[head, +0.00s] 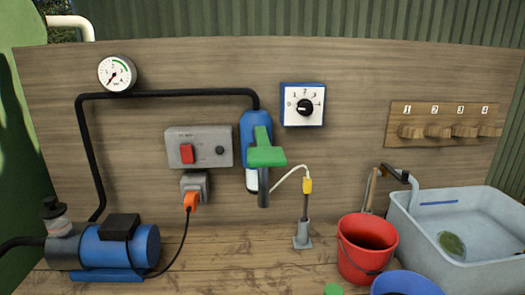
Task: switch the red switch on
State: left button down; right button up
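The red switch (187,154) is a small red rocker on the left part of a grey control box (210,147), which is fixed to the upright wooden board. I cannot tell from its tilt whether it is on or off. A small dark round knob or lamp (220,150) is on the right of the same box. Neither of my grippers is in view, and nothing covers the switch.
Below the box, an orange plug (190,201) sits in a grey socket. A blue filter body with a green handle (265,153) juts out to the right. A blue pump (124,245), red bucket (350,260) and grey sink (405,220) stand below.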

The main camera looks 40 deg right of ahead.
aim_at(186, 151)
jog(key=z, duration=0.85)
